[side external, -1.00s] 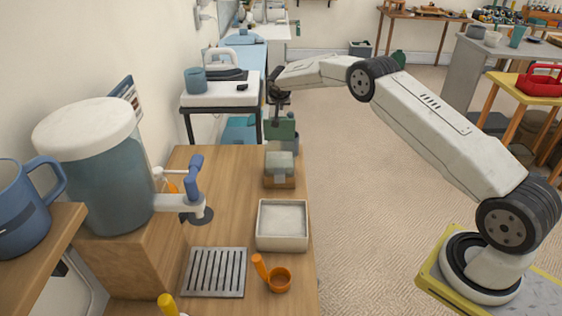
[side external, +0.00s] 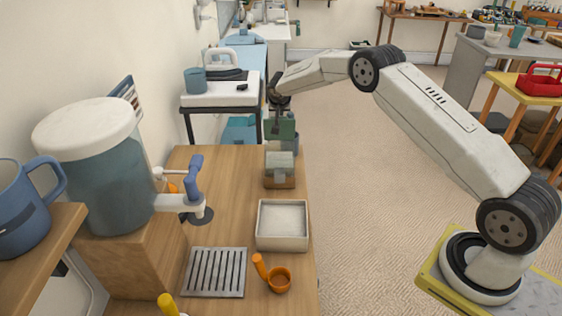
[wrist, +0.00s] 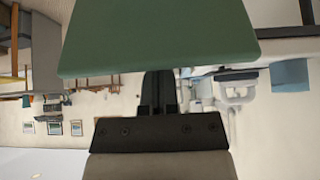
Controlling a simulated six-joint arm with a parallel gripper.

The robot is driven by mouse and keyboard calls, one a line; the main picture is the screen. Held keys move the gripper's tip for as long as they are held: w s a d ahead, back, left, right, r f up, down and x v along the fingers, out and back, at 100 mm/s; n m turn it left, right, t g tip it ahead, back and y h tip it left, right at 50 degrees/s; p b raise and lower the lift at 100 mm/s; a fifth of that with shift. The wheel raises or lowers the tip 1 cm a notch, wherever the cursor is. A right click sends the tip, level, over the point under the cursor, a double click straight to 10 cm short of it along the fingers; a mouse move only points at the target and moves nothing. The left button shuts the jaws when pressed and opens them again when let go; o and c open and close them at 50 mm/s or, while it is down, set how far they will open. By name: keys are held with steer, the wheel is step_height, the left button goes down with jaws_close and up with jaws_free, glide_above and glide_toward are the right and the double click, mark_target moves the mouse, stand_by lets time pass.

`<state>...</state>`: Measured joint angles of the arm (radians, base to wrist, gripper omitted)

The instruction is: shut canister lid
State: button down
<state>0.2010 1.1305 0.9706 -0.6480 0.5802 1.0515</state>
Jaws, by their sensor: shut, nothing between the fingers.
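The canister (side external: 279,170) is a small pale, see-through box on a wooden base, at the far right part of the wooden counter in the side view. Its green lid (side external: 280,129) stands raised at the canister's far edge. In the wrist view the green lid (wrist: 160,35) fills the upper middle as a broad panel. My gripper (side external: 279,116) points down at the far side of the lid, close to its top edge. Its dark fingers (wrist: 158,92) are together and empty in the wrist view, partly hidden by the lid. I cannot tell whether they touch it.
A square pale tray (side external: 282,225), a slatted metal grate (side external: 215,272) and an orange scoop (side external: 276,280) are nearer on the counter. A large dispenser with a white lid (side external: 88,128) and its tap (side external: 190,198) stand left. Open floor (side external: 370,220) lies to the right.

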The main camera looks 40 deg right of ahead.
mark_target(281, 136)
steer(key=shift+s+a, duration=0.4)
steer(key=shift+a, duration=0.05)
stand_by(0.4)
steer(key=shift+s+a, duration=0.7)
steer(key=shift+a, duration=0.05)
steer(key=s+a+f, duration=0.3)
steer(key=s+a, duration=0.1)
steer(key=s, duration=0.1)
steer(key=shift+a+f, duration=0.35)
steer(key=shift+a, duration=0.05)
steer(key=shift+w+d, duration=0.1)
steer(key=shift+w+d+f, duration=0.2)
steer(key=shift+w+d, duration=0.25)
steer(key=shift+d, duration=0.1)
